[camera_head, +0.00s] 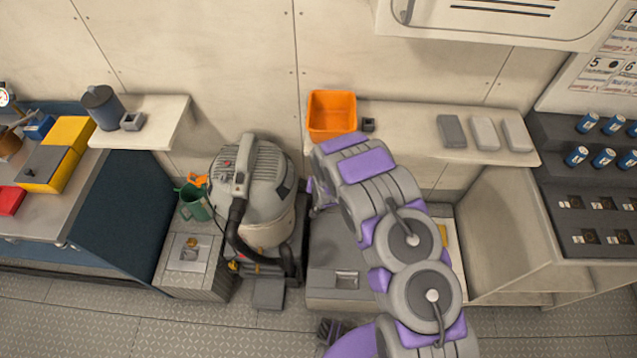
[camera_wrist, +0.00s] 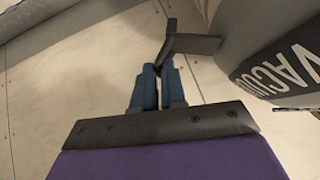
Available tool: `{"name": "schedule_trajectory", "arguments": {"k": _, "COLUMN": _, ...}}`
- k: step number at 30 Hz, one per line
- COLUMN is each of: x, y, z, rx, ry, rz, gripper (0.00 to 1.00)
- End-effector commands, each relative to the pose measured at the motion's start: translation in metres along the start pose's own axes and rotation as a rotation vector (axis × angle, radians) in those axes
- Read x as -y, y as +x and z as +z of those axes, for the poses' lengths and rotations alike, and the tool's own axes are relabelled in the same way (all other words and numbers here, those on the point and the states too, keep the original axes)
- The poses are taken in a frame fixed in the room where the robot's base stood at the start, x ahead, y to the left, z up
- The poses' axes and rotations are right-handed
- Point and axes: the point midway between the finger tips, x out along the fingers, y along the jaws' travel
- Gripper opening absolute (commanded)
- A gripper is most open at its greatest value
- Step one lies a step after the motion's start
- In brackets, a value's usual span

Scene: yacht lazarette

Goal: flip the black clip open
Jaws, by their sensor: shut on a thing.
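The black clip (camera_wrist: 190,44) shows in the wrist view as a dark flat bar at the side of the grey vacuum body (camera_wrist: 268,48), with a thin arm reaching down to my fingertips. My gripper (camera_wrist: 159,72) has two blue fingers, close together and shut on the clip's thin end. The vacuum (camera_head: 252,195) stands upright in the head view, left of my arm. There my arm hides the clip, and my gripper cannot be made out clearly. How far the clip is turned is hard to tell.
An orange bin (camera_head: 332,115) sits on the shelf (camera_head: 408,128) above my arm. A green watering can (camera_head: 195,202) and a metal box (camera_head: 190,262) stand left of the vacuum. The floor (camera_head: 90,310) at the front left is clear.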

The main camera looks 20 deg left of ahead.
Motion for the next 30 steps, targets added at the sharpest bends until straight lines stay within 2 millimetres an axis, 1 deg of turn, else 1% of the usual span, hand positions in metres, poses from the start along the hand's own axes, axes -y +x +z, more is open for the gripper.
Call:
{"name": "schedule_trajectory", "arguments": {"k": 2, "x": 0.001, "y": 0.0, "z": 0.003, "rx": 0.005, "ry": -0.005, "rz": -0.001, "gripper": 0.0}}
{"name": "schedule_trajectory", "arguments": {"k": 3, "x": 0.001, "y": 0.0, "z": 0.003, "rx": 0.006, "ry": -0.005, "rz": -0.001, "gripper": 0.14}}
{"name": "schedule_trajectory", "arguments": {"k": 9, "x": 0.001, "y": 0.0, "z": 0.002, "rx": 0.003, "ry": -0.003, "rz": -0.001, "gripper": 0.33}}
{"name": "schedule_trajectory", "arguments": {"k": 10, "x": 0.0, "y": 0.0, "z": 0.002, "rx": 0.003, "ry": -0.003, "rz": -0.001, "gripper": 0.35}}
{"name": "schedule_trajectory", "arguments": {"k": 17, "x": -0.001, "y": -0.002, "z": 0.001, "rx": 0.001, "ry": -0.001, "rz": -0.002, "gripper": 0.35}}
{"name": "schedule_trajectory", "arguments": {"k": 20, "x": -0.001, "y": -0.006, "z": 0.0, "rx": 0.001, "ry": -0.002, "rz": -0.002, "gripper": 0.35}}
{"name": "schedule_trajectory", "arguments": {"k": 23, "x": 0.0, "y": -0.016, "z": -0.001, "rx": 0.0, "ry": -0.002, "rz": -0.002, "gripper": 0.35}}
{"name": "schedule_trajectory", "arguments": {"k": 26, "x": 0.0, "y": -0.03, "z": -0.001, "rx": 0.001, "ry": -0.003, "rz": -0.002, "gripper": 0.35}}
{"name": "schedule_trajectory", "arguments": {"k": 30, "x": 0.001, "y": -0.055, "z": -0.001, "rx": 0.0, "ry": -0.003, "rz": -0.002, "gripper": 0.35}}
